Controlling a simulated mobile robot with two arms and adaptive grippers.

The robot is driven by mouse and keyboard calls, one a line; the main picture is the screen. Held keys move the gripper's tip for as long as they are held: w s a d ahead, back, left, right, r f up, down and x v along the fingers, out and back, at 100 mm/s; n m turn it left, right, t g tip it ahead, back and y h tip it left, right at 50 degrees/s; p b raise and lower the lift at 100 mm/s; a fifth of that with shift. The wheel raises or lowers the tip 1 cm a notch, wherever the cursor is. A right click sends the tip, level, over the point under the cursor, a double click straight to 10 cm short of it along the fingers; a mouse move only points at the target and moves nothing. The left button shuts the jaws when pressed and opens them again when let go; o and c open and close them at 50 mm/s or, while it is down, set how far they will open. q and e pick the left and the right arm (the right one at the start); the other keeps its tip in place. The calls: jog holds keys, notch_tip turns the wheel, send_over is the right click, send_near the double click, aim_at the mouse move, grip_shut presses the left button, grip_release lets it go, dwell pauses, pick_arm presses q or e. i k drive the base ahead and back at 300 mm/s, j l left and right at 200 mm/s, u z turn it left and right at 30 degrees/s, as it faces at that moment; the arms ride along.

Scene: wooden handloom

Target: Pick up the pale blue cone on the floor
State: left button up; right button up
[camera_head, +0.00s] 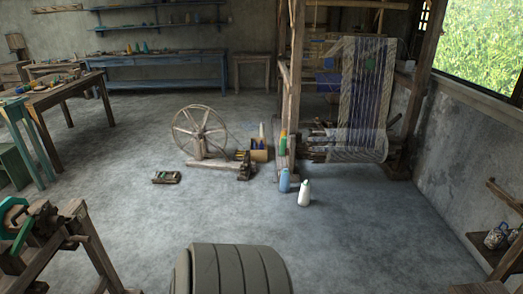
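The pale blue cone (284,181) stands upright on the grey floor in the head view, right of centre, near the foot of the loom's front post. A white cone (304,194) stands just to its right and a little nearer to me. Neither of my grippers is in view, and nothing is seen touching the pale blue cone.
The wooden loom (365,100) stands behind the cones. A spinning wheel (201,133) and a box of cones (260,151) are to their left. A small green-and-brown object (166,177) lies further left. The floor (370,240) in front is clear.

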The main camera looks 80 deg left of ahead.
aim_at(284, 183)
jog(key=u, duration=2.25)
